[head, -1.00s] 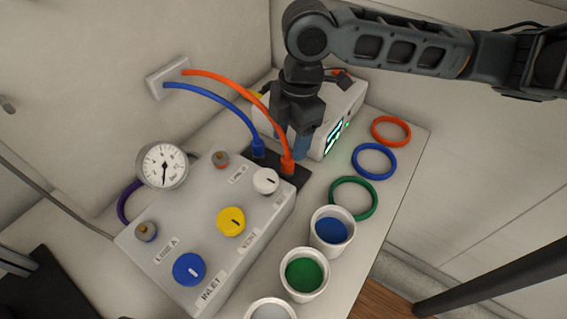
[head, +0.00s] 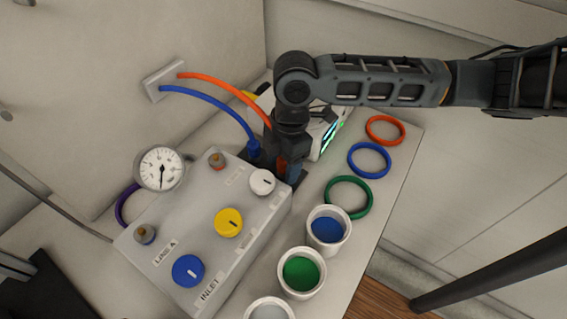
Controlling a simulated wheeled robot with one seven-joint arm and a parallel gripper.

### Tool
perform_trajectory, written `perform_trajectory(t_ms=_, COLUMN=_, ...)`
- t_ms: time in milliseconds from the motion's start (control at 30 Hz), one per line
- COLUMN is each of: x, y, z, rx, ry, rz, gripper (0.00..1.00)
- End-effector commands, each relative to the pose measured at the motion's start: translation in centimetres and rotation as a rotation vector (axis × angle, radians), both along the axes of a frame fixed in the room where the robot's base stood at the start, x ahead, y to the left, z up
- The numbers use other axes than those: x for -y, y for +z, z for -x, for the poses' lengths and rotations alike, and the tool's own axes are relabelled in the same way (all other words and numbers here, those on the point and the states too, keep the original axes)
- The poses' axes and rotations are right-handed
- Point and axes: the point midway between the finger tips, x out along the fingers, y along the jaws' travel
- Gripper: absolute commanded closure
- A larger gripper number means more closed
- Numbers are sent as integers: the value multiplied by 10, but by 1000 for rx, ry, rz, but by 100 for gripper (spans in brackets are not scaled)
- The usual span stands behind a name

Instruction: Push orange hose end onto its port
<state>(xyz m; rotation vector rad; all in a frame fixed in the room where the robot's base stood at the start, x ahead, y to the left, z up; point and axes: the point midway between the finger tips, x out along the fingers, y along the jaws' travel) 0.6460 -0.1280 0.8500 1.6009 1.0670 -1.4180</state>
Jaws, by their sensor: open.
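The orange hose (head: 222,86) runs from a white wall plate (head: 164,80) and arcs down to its orange end (head: 282,160) at the black block (head: 299,178) behind the grey panel box. My gripper (head: 287,161) points down at that end, with its open fingers around or right beside it. The fingers hide most of the end and its port, so I cannot tell how deep it sits. The blue hose (head: 212,101) ends in a blue connector (head: 254,149) standing on the same block, just left of my gripper.
The grey panel box (head: 195,220) carries a gauge (head: 161,168) and several knobs. A white device (head: 325,128) stands behind my gripper. Orange (head: 385,121), blue (head: 353,159) and green (head: 330,192) rings and several cups lie along the right of the table.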

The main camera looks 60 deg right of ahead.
Motion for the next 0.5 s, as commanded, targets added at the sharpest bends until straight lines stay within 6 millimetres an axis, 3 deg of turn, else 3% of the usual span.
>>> perform_trajectory(t_ms=400, x=0, y=-6, z=0, rx=0, ry=-1, rz=1, gripper=38)
perform_trajectory(t_ms=500, x=0, y=-6, z=0, rx=0, ry=-1, rz=1, gripper=46)
